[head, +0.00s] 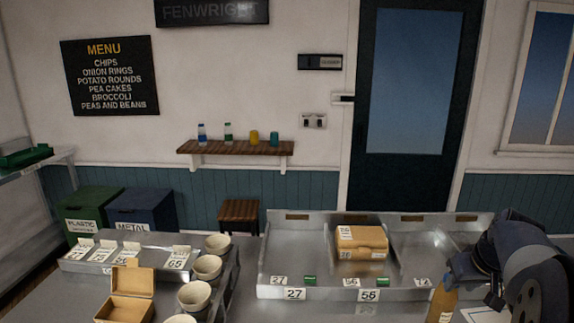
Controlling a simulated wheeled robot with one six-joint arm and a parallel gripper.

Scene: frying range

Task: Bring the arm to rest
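My arm comes in at the lower right of the head view. My gripper (456,276) points down at the front right of the metal tray unit (330,291).
A closed cardboard box (362,241) sits in the tray unit's middle bay. To the left are an open carton (128,306), several pale cups (207,267) and a labelled rack (128,253). A white sheet (484,315) lies beside the bottle. Bins (141,212) and a stool (239,211) stand behind.

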